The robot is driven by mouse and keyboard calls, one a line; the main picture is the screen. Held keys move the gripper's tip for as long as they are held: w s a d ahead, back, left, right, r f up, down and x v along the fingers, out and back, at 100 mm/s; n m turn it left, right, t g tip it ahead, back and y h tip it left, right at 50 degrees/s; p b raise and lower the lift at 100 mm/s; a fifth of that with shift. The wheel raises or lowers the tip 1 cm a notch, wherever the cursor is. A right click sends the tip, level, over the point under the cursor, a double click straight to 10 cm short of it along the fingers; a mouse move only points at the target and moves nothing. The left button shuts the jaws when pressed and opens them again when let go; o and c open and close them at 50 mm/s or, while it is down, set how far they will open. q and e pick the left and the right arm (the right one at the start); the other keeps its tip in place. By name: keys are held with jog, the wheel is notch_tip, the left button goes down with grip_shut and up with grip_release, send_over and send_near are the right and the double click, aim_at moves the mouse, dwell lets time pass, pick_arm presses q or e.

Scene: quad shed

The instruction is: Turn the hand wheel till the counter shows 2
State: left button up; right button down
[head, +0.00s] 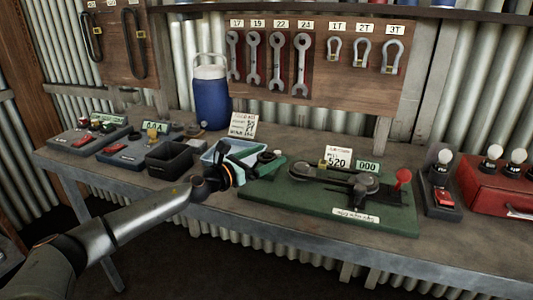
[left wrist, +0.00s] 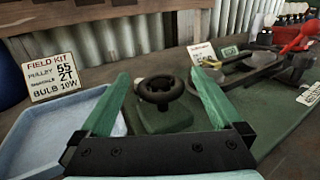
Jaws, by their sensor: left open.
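The hand wheel (left wrist: 160,90) is a small dark ring on a green block, seen between my left fingers in the left wrist view. In the head view the wheel (head: 267,157) is small, just right of my left gripper. My left gripper (head: 246,163) is open and empty, with its green fingers also in the left wrist view (left wrist: 164,98). The wheel looks ahead of the fingertips; I cannot tell whether they touch it. The counter (head: 368,167) is a green plate that appears to read 000, at the back of the green board (head: 385,216).
A pale blue tray (head: 238,146) lies beside my left gripper, with a field kit card (head: 243,125) behind it. The belt and pulleys (head: 335,179) and a red-knobbed lever (head: 401,179) stand on the green board. A blue jug (head: 210,98) stands behind.

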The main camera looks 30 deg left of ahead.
pick_arm(q)
jog(key=shift+w+d, duration=0.1)
jog(key=shift+w, duration=0.15)
pick_arm(e)
jog(key=shift+s+d+f, duration=0.1)
jog(key=shift+s+f, duration=0.05)
jog(key=shift+s, duration=0.1)
